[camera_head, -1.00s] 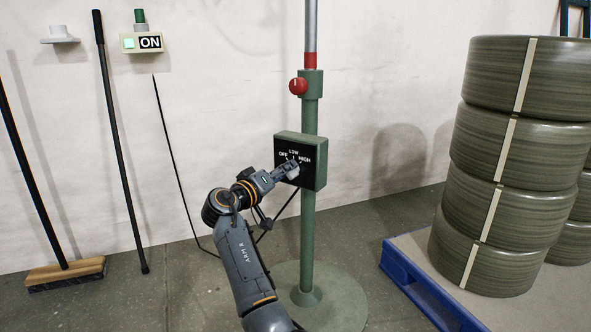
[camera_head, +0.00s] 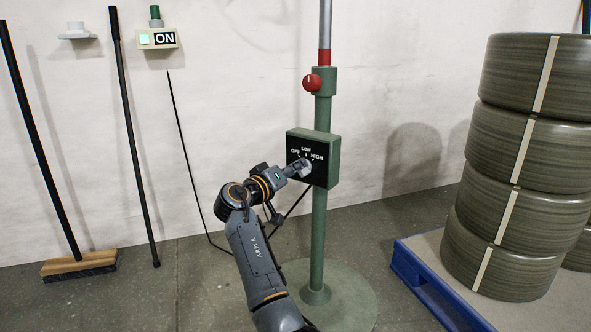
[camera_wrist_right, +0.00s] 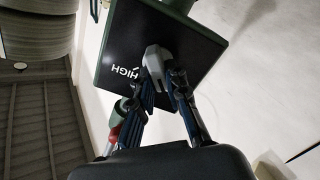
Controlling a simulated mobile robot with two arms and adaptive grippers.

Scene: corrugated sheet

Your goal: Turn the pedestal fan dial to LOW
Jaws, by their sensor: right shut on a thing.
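The green pedestal fan's post (camera_head: 319,232) stands in the middle of the head view. Its control box (camera_head: 333,160) has a black face marked OFF, LOW and HIGH. My right gripper (camera_head: 300,169) is at this face, shut on the dial. In the right wrist view the grey dial (camera_wrist_right: 154,58) sits between the two fingertips of the gripper (camera_wrist_right: 160,75), with the word HIGH beside it. The fingers hide much of the dial, and I cannot tell which mark it points to. My left gripper is not in view.
A red knob (camera_head: 312,82) sits on the post above the box. A stack of tyres (camera_head: 505,190) stands on a blue-edged pallet (camera_head: 420,285) to the right. A broom (camera_head: 80,262) and a dark pole (camera_head: 132,140) lean on the wall at left.

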